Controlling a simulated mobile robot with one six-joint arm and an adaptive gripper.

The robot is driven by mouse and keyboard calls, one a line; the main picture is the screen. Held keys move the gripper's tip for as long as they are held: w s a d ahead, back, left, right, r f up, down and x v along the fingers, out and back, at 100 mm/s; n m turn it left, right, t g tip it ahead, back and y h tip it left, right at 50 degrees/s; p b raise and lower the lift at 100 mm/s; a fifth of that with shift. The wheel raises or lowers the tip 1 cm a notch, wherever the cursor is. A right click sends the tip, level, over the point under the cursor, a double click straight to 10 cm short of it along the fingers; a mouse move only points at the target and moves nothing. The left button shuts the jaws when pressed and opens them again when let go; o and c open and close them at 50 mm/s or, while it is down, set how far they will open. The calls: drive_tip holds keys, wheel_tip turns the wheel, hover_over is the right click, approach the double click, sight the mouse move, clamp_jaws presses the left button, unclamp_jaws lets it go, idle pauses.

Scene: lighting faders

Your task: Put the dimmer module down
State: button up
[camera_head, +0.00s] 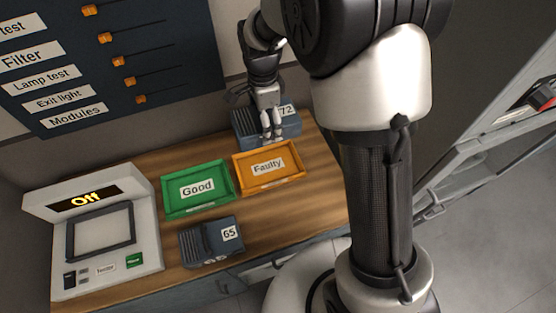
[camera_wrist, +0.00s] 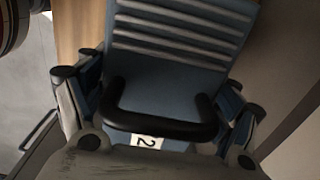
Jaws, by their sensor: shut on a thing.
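The blue-grey dimmer module labelled 72 (camera_head: 247,128) is at the back of the bench, behind the orange Faulty tray. My gripper (camera_head: 271,136) reaches down over it and is shut on it. In the wrist view the module (camera_wrist: 170,75) shows its ribbed top, black handle (camera_wrist: 160,126) and part of its label, with my fingers (camera_wrist: 160,112) on both sides of the handle. I cannot tell whether the module's underside touches the bench. The orange Faulty tray (camera_head: 244,184) and green Good tray (camera_head: 172,208) are empty.
A second module labelled 65 (camera_head: 206,243) sits in front of the Good tray. A grey tester (camera_head: 147,235) reading Off stands at the left. A dark fader panel (camera_head: 190,60) is on the wall. Bare wooden bench (camera_head: 315,185) shows right of the Faulty tray.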

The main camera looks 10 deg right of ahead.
wheel_tip(320, 180, down, 20)
drive_tip(key=b, duration=0.4)
drive_tip(key=shift+a+r+b, duration=0.1)
drive_tip(key=shift+r+b, duration=0.15)
drive_tip(key=shift+b, duration=0.15)
drive_tip(key=shift+f, duration=0.1)
drive_tip(key=o, duration=2)
drive_tip(key=shift+f, duration=0.1)
drive_tip(key=shift+c, duration=0.2)
wheel_tip(320, 180, up, 12)
drive_tip(key=p, duration=0.3)
drive_tip(key=shift+r, duration=0.25)
